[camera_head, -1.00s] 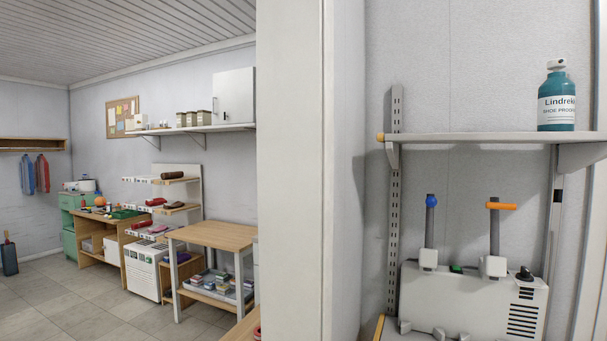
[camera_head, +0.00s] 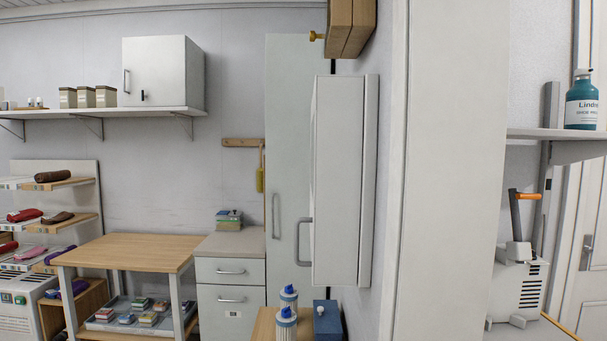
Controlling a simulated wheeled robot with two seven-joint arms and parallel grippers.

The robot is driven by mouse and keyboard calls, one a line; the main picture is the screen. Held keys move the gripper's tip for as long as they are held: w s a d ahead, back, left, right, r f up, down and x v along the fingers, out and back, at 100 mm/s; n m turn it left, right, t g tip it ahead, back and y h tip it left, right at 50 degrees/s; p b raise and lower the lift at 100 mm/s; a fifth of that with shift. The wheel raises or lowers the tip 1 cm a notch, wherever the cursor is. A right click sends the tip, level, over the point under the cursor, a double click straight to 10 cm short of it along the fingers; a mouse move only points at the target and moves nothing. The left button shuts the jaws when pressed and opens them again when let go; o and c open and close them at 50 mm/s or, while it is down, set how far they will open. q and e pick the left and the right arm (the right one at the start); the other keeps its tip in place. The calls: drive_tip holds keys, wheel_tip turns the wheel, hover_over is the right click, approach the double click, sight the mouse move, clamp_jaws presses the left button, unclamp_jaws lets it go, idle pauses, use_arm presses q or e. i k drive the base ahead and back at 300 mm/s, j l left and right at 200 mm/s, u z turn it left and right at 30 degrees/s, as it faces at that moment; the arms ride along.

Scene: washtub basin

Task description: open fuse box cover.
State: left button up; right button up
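A tall pale grey wall box (camera_head: 338,170), which looks like the fuse box, hangs on the side wall right of the middle of the head view. I see it at a steep angle. Its cover looks shut. A grey bar handle (camera_head: 303,242) sits low on the cover's left edge. Neither of my grippers is in view.
Below the box, a wooden top (camera_head: 263,325) holds two blue-capped bottles and a blue box (camera_head: 327,321). Left of it stand a drawer unit (camera_head: 231,270) and a wooden table (camera_head: 132,249). A white wall end (camera_head: 447,170) juts forward at right.

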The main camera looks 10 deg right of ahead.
sight(336, 105)
drive_tip(key=i+j+z, duration=0.15)
drive_tip(key=j+z, duration=0.25)
drive_tip(key=j, duration=0.15)
drive_tip(key=i+j+z, duration=0.1)
drive_tip(key=j+z, duration=0.35)
drive_tip(key=i+j+z, duration=0.1)
drive_tip(key=i+j, duration=0.05)
